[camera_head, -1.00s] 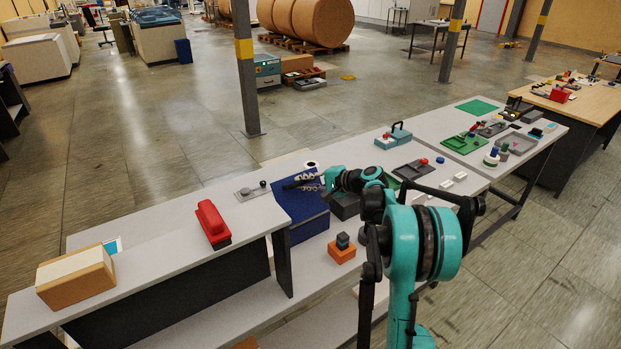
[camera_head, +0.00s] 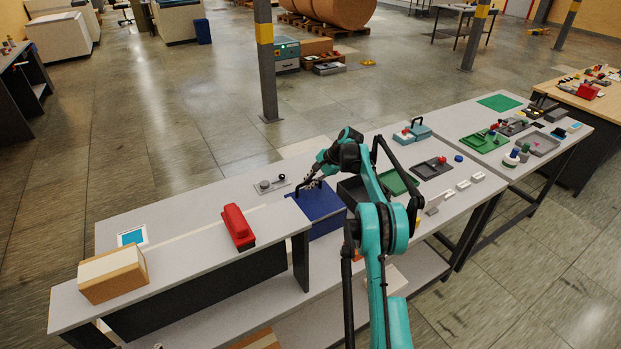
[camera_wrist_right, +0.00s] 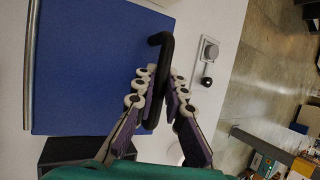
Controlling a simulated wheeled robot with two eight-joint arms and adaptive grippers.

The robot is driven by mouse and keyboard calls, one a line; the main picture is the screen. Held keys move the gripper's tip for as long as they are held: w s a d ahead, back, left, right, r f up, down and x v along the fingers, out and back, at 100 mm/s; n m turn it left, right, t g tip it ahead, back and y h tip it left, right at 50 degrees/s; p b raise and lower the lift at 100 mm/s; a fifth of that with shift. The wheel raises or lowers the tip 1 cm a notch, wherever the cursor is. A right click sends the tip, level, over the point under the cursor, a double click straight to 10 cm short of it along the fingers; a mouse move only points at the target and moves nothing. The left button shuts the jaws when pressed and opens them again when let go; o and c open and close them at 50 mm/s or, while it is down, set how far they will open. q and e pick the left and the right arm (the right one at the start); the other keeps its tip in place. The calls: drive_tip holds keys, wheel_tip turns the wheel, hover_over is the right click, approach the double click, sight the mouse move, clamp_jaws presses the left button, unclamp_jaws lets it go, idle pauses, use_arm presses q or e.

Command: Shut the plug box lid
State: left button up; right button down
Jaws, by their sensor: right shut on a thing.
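The plug box is a blue box (camera_head: 327,226) on the grey table, left of my right arm in the head view. Its blue lid (camera_head: 318,202) looks roughly flat on top; whether it is fully down I cannot tell. The lid also fills the upper left of the wrist view (camera_wrist_right: 90,75), with a metal rod along its left edge. My right gripper (camera_head: 312,183) is at the lid's far edge, its fingers (camera_wrist_right: 158,95) shut on a black bent handle (camera_wrist_right: 161,42). My left gripper is not in view.
A grey plate with knobs (camera_head: 270,185) lies just beyond the box. A dark open bin (camera_head: 352,190) stands close to its right, partly behind my arm.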

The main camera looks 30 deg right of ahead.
drive_tip(key=shift+w+f, duration=0.35)
drive_tip(key=shift+f, duration=0.4)
drive_tip(key=c, duration=1.6)
unclamp_jaws()
drive_tip(key=v, duration=1.2)
